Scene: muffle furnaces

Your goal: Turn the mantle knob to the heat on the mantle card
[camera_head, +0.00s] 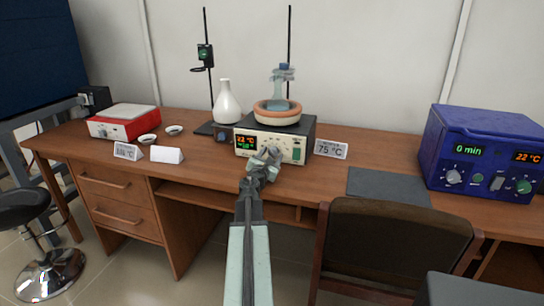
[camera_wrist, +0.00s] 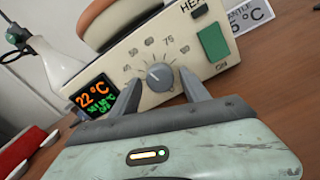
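The cream heating mantle (camera_head: 270,138) stands mid-table with an orange bowl on top. In the wrist view, its round grey knob (camera_wrist: 159,77) sits amid a printed scale; a 75 mark is at its upper right. I cannot tell its exact setting. A display (camera_wrist: 93,94) reads 22 °C in orange above small green text. A green switch (camera_wrist: 213,44) is to the right. The mantle card (camera_head: 330,149) reads 75 °C; part shows in the wrist view (camera_wrist: 250,15). My gripper (camera_wrist: 162,95) is open, its fingertips apart on either side of the knob's lower part; contact is unclear.
A white flask (camera_head: 227,104) and retort stands are behind. A red and white device (camera_head: 124,121), small dishes and two cards are left. A blue furnace (camera_head: 485,155) showing 0 min and 22 °C stands right, beside a dark mat (camera_head: 388,186). A chair (camera_head: 400,245) is in front.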

